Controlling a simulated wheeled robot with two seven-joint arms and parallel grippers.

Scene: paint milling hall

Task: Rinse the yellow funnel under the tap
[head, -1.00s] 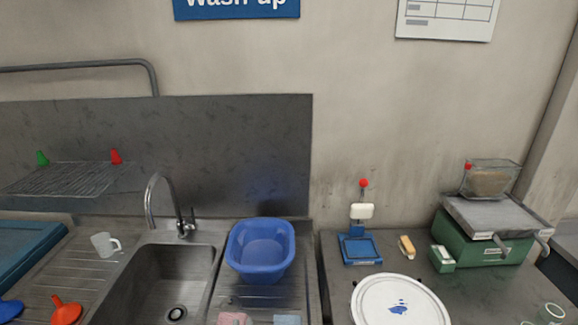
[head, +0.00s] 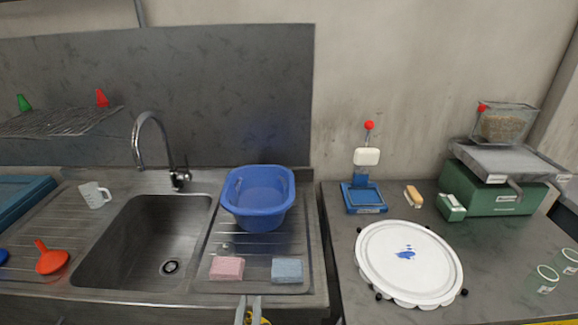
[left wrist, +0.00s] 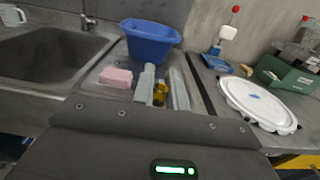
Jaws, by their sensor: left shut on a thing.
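My left gripper (head: 249,311) shows at the bottom edge of the head view, in front of the counter. It is shut on the yellow funnel (head: 264,321), of which only a small part shows. In the left wrist view the funnel (left wrist: 160,94) is a small yellow piece between the fingers (left wrist: 162,88), mostly hidden. The curved metal tap (head: 152,122) stands behind the grey sink basin (head: 125,240), up and left of my gripper. Whether water runs cannot be told; no stream shows. My right gripper is not in view.
A blue basin (head: 258,212), pink sponge (head: 227,268) and blue sponge (head: 287,270) sit on the right drainboard. A white lid (head: 408,265) lies on the right counter. The sink looks empty.

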